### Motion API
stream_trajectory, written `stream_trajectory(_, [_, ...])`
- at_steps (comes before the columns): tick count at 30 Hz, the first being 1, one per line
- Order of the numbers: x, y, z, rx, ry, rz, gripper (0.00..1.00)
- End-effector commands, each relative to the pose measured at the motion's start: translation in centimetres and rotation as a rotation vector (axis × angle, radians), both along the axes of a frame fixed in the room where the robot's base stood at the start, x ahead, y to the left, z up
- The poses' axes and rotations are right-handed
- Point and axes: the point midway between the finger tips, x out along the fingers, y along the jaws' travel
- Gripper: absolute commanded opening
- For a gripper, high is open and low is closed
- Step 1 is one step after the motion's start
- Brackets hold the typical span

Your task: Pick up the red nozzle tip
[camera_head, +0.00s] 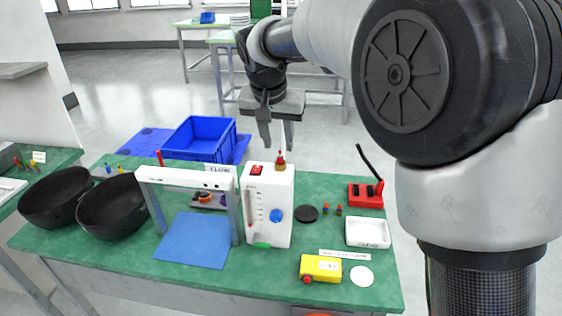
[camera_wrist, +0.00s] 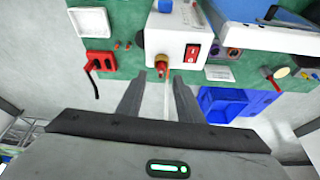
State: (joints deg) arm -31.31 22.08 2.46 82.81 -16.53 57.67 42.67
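A small red tip on a brass-coloured base, which looks like the red nozzle tip (camera_head: 280,160), stands upright on top of the white dispenser box (camera_head: 268,207). In the wrist view the red nozzle tip (camera_wrist: 161,66) shows just beyond my fingertips, roughly between them. My gripper (camera_head: 277,140) points down above the box top, with its fingers apart and nothing held. In the wrist view my gripper (camera_wrist: 158,80) is also open. I cannot tell the exact height gap between fingertips and tip.
A red switch (camera_wrist: 192,53) sits beside the tip on the box top. A grey frame (camera_head: 185,180) and blue mat (camera_head: 195,240) are to the left, with a blue crate (camera_head: 200,138) behind. A red stand (camera_head: 366,195) and white tray (camera_head: 368,233) are to the right.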

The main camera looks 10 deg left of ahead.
Motion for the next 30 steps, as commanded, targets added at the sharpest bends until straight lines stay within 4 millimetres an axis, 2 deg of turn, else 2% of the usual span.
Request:
stream_trajectory(5, [0.4, 0.0, -0.9, -0.001, 0.001, 0.0, 0.33])
stream_trajectory(14, [2.1, 0.1, -4.7, -0.001, 0.002, -0.002, 0.33])
stream_trajectory(21, [2.2, 0.1, -4.9, 0.0, 0.0, -0.001, 0.33])
stream_trajectory(27, [2.2, 0.1, -4.9, 0.0, 0.0, 0.0, 0.0])
stream_trajectory(30, [2.2, 0.1, -4.9, 0.0, 0.0, 0.0, 0.0])
